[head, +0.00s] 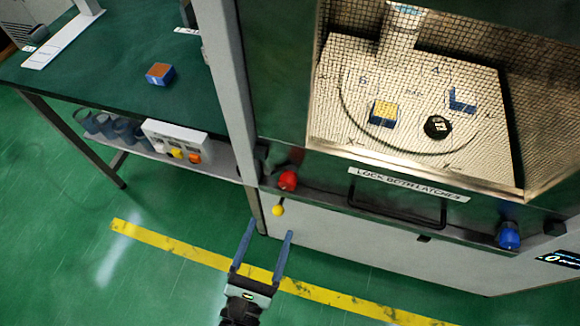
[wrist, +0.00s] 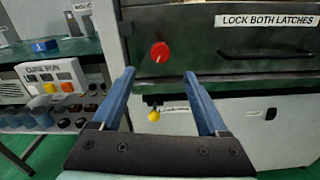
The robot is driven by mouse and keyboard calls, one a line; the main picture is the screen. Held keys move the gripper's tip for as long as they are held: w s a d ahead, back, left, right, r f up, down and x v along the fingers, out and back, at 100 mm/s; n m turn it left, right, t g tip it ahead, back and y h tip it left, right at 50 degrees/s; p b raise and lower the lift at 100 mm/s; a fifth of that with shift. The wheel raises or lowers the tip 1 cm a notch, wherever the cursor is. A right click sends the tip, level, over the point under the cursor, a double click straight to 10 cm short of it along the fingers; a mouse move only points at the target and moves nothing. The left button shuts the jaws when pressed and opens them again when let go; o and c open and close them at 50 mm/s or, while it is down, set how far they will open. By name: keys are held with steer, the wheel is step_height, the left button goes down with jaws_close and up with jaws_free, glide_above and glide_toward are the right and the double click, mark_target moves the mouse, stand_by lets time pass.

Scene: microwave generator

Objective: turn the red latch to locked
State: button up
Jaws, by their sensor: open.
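The red latch (head: 288,180) is a round red knob at the lower left of the microwave generator's front, left of the door handle. It also shows in the wrist view (wrist: 160,51), above and between my fingertips. My gripper (head: 265,235) is open and empty, in front of the cabinet and below the red latch, apart from it. It also shows in the wrist view (wrist: 158,74), with its two blue fingers spread. A label reading "LOCK BOTH LATCHES" (head: 408,184) sits right of the red latch. Whether the latch is locked I cannot tell.
A yellow knob (head: 278,209) hangs just below the red latch. A black door handle (head: 396,205) and a blue latch (head: 508,236) are to the right. A green table (head: 110,75) stands left, with a button box (head: 175,140) on its lower shelf. The floor before the cabinet is clear.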

mark_target(286, 187)
steer(key=x, duration=1.2)
steer(key=shift+p, duration=0.35)
jaws_close()
